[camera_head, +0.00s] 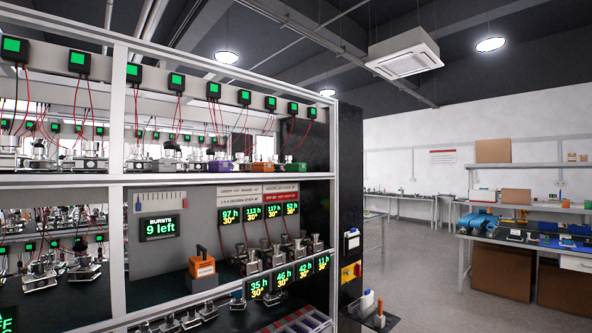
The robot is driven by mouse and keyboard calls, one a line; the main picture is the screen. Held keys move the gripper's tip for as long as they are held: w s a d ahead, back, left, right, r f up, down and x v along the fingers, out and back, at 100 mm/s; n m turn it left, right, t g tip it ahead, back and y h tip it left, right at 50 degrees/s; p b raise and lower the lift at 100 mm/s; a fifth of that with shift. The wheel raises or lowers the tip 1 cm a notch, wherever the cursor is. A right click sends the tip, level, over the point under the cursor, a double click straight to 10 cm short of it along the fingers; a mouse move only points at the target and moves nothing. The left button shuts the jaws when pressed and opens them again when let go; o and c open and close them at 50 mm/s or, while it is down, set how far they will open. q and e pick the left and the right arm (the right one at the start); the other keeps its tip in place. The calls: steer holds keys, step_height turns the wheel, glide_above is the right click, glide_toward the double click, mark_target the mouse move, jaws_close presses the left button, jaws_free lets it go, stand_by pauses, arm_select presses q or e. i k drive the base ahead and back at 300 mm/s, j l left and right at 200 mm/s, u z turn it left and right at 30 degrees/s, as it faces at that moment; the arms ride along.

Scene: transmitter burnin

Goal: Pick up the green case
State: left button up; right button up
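A small green case (292,168) sits at the right end of the upper shelf, with a metal part on top. It stands to the right of an orange case (262,167) and a purple case (218,166). Whether it is fixed to the shelf or wired is too small to tell. Neither of my grippers is in view.
The metal rack (230,178) fills the left side, with wires and several small green-lit displays. An orange-handled box (201,266) stands on the lower shelf. A grey floor (420,262) lies open to the right, before a far workbench (572,246).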

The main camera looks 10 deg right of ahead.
mark_target(290, 168)
steer(key=i+z, duration=0.2)
steer(key=i, duration=0.4)
steer(key=i+j+z, duration=0.2)
steer(key=i, duration=0.4)
steer(key=i+l+z, duration=0.15)
steer(key=i, duration=0.3)
steer(key=i+l+z, duration=0.1)
steer(key=i, duration=0.3)
steer(key=l, duration=0.1)
